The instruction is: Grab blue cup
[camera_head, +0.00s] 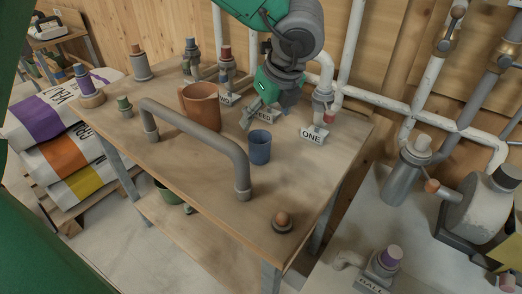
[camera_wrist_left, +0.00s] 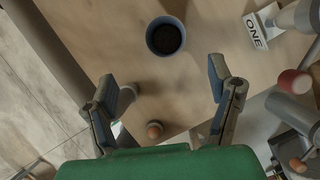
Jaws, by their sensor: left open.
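The blue cup (camera_head: 260,147) stands upright on the wooden table, near the right side of the grey handrail. In the left wrist view the blue cup (camera_wrist_left: 165,36) shows from above, with a dark inside, at the top centre. My left gripper (camera_head: 258,112) is above and behind the cup in the head view, with no contact visible. In the left wrist view my left gripper (camera_wrist_left: 170,88) is open and empty. The cup lies beyond its fingertips, roughly in line with the gap between them. My right gripper is not in view.
A grey handrail (camera_head: 200,127) arches over the table left of the cup. A brown mug (camera_head: 200,108) stands behind it. A "ONE" sign (camera_head: 312,136) and pipe fittings line the back edge. A round knob (camera_head: 282,222) sits at the front right corner. Bare tabletop lies in front of the cup.

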